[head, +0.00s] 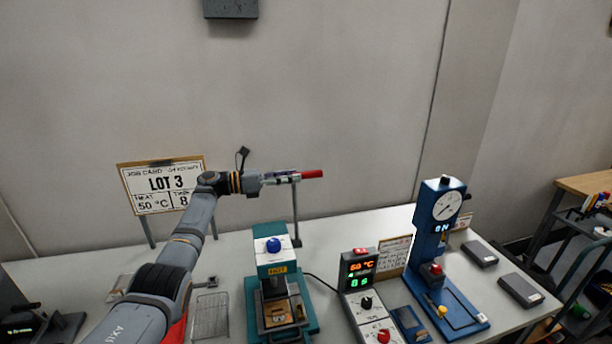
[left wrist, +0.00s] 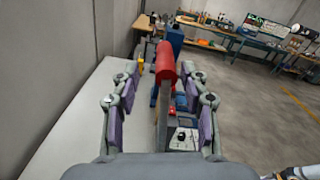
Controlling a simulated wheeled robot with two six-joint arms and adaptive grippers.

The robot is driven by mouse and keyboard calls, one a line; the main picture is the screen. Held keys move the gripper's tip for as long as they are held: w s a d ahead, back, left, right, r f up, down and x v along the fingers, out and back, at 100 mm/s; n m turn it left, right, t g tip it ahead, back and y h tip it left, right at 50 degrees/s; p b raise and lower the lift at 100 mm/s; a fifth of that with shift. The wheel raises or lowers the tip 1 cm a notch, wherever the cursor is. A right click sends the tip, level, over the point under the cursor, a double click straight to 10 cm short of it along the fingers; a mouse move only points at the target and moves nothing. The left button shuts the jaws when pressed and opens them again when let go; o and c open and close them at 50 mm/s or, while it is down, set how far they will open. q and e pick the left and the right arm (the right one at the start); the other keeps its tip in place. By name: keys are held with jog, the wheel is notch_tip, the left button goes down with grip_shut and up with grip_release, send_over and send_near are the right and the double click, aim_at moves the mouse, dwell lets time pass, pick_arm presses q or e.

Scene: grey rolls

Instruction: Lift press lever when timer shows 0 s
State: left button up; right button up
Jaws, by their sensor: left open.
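The press lever has a red grip (head: 311,174) and stands level above the teal press (head: 273,262). In the left wrist view the lever's red grip (left wrist: 166,62) and grey bar lie between my open fingers. My left gripper (head: 284,178) is around the lever just behind the red grip, with gaps on both sides in the wrist view (left wrist: 162,95). The timer display (head: 360,272) shows 50 °C in orange and green digits below, which look like "0 s" or "08"; I cannot tell which. My right gripper is not in view.
A job card (head: 163,188) reading LOT 3, 50 °C and 8 stands behind my left arm. A blue gauge press (head: 440,240) stands right of the control box (head: 383,332). A wire rack (head: 210,315) is left of the teal press. Two dark grey blocks lie at the right.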

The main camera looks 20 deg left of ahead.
pick_arm(q)
jog(key=v, duration=0.6)
dwell(0.3)
